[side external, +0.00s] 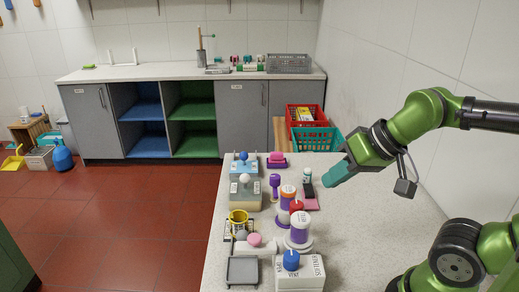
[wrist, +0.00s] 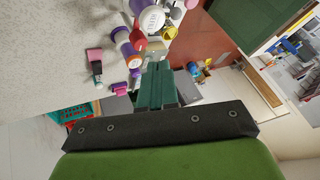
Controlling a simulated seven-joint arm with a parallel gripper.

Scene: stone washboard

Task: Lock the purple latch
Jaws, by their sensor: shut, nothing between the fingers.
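My gripper (side external: 328,180) is shut and empty, held above the right side of the counter. In the wrist view its green fingers (wrist: 157,75) lie together. No part is clearly recognisable as a latch. A purple base with a pink block on top (side external: 276,160) sits at the counter's far end, left of and beyond my gripper. A small upright purple piece (side external: 275,182) stands nearer, also left of my gripper. Which of these is the purple latch, and its lock position, I cannot tell. My gripper appears apart from both in the side view.
White-and-purple cylinders (side external: 300,230) and a white box with a blue knob (side external: 291,260) stand on the near counter. Red (side external: 307,115) and teal baskets (side external: 318,138) are behind. The counter's right side is clear.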

